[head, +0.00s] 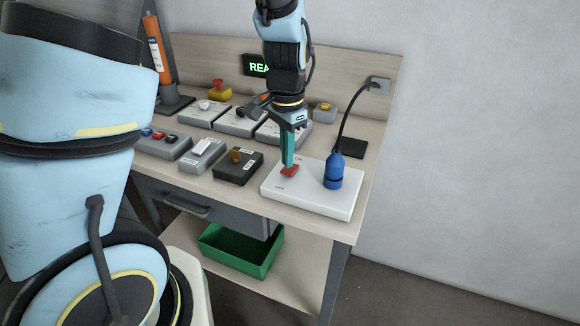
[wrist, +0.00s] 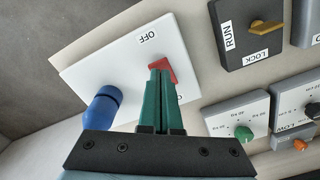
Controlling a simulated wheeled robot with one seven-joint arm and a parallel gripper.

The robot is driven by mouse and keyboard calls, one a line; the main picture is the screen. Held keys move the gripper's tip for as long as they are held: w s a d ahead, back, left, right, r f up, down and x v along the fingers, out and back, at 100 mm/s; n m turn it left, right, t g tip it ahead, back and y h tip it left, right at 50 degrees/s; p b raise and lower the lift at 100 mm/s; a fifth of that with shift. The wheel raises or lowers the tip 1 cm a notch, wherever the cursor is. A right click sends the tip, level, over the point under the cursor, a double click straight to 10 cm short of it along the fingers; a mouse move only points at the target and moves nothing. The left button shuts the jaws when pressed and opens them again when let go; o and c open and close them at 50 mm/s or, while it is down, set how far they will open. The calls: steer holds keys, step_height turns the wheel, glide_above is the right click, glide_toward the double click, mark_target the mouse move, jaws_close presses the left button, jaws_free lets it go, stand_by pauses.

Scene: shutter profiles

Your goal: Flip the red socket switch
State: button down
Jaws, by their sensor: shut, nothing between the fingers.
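The red socket switch (head: 289,170) is a small red rocker on a white panel (head: 315,205) at the front right of the bench. In the wrist view the red switch (wrist: 163,68) shows at the fingertips, with an OFF label beside it. My gripper (head: 288,163) points down with its green fingers shut and empty. The fingertips are at the switch, touching it or very close; I cannot tell which. The fingers hide part of the switch and part of a second label. A blue plug (head: 334,171) stands on the same panel, right of the switch.
A dark RUN/LOCK box (head: 238,167) with a yellow knob sits left of the panel. Several grey control boxes (head: 203,155) fill the bench further left and behind. A black cable (head: 348,115) rises from the plug to a wall outlet (head: 380,85). A green bin (head: 241,250) is below.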

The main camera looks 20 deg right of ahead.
mark_target(287, 170)
steer(key=shift+f+b, duration=0.7)
steer(key=shift+f, duration=0.2)
stand_by(1.0)
steer(key=shift+r, duration=0.1)
step_height(287, 170, up, 7)
steer(key=p, duration=0.6)
stand_by(0.6)
steer(key=a+r+n, duration=0.2)
steer(key=a+n, duration=0.4)
steer(key=a, duration=0.6)
steer(key=w+a+r+n+t, duration=0.1)
steer(key=a+r+n, duration=0.1)
steer(key=a+n, duration=0.5)
steer(key=a, duration=0.6)
steer(key=shift+w+a+t, duration=0.15)
steer(key=shift+t, duration=0.15)
